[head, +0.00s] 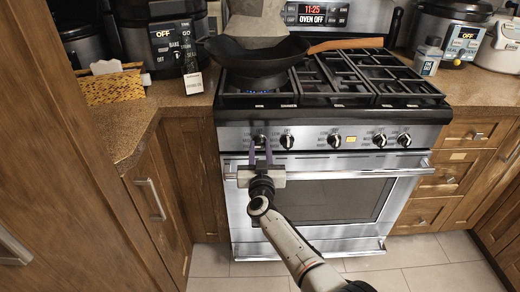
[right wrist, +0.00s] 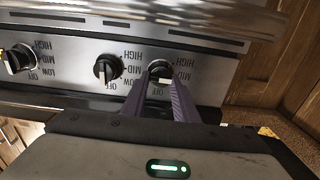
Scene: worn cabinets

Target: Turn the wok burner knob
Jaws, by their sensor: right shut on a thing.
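The wok burner knob (head: 260,139) is the leftmost knob on the stove's steel front panel, below the burner that bears the wok. It also shows in the right wrist view (right wrist: 160,70), partly hidden by my fingers. My right gripper (head: 260,149) has its two purple fingers on either side of this knob and is shut on it; the fingers show in the right wrist view (right wrist: 160,82) too. A dark wok (head: 255,55) with a wooden handle sits on the left burner. A faint blue flame (head: 252,91) shows under it. My left gripper is not in view.
A second knob (head: 287,141) is close to the right of the gripped one, with more knobs (head: 380,140) further right. The oven door handle (head: 340,173) runs just below my gripper. Wooden cabinets (head: 150,190) stand close on the left. Tiled floor (head: 400,265) lies in front.

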